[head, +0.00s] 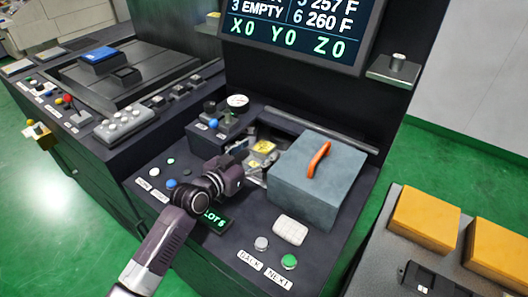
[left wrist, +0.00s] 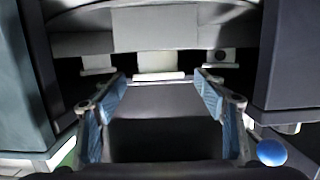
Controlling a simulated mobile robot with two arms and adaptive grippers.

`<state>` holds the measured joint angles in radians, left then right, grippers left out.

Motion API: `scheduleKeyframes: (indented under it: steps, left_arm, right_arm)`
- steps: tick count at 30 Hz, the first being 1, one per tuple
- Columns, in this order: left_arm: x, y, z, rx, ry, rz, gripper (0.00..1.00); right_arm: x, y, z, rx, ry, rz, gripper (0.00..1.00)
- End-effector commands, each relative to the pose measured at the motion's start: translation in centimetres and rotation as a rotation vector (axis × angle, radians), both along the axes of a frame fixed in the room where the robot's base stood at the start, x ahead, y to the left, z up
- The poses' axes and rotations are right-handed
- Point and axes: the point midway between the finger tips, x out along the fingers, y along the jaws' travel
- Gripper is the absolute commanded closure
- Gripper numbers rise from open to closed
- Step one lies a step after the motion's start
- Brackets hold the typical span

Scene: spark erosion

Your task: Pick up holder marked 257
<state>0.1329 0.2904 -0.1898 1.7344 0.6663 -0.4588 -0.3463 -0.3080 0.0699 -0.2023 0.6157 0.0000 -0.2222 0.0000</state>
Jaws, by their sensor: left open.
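A holder with a yellow top (head: 263,148) sits in the opening of the machine, left of the grey box; I cannot read a number on it. The large screen (head: 300,28) shows "257 F" and "260 F" lines and "X0 Y0 Z0". A small green display (head: 216,221) reads "LOT 6", its left end hidden by my arm. My left gripper (head: 248,164) is at the opening, just in front of the yellow-topped holder. In the left wrist view its blue-padded fingers (left wrist: 160,88) are spread with nothing gripped between them. White tabs (left wrist: 160,76) show ahead on a grey curved part. My right gripper is not seen.
A grey box with an orange handle (head: 318,182) stands close right of my gripper. Green (head: 289,262) and white buttons sit on the front panel. Yellow blocks (head: 425,218) lie at right.

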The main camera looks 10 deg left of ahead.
Motion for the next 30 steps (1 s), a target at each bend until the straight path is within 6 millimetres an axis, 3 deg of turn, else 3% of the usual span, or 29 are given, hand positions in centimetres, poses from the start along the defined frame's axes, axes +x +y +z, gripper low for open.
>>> scheduleKeyframes:
  steps: [7,17,30]
  left_arm:
    - [2.7,-1.2,-0.7,0.000,-0.001,0.000,0.34]
    - [3.2,-1.5,-0.9,0.000,0.000,-0.001,0.34]
    - [3.2,-1.4,-0.9,0.000,0.000,0.000,0.81]
  right_arm:
    - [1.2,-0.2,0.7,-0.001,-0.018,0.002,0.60]
    - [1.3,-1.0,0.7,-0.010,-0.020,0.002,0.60]
    - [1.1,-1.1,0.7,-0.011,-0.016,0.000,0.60]
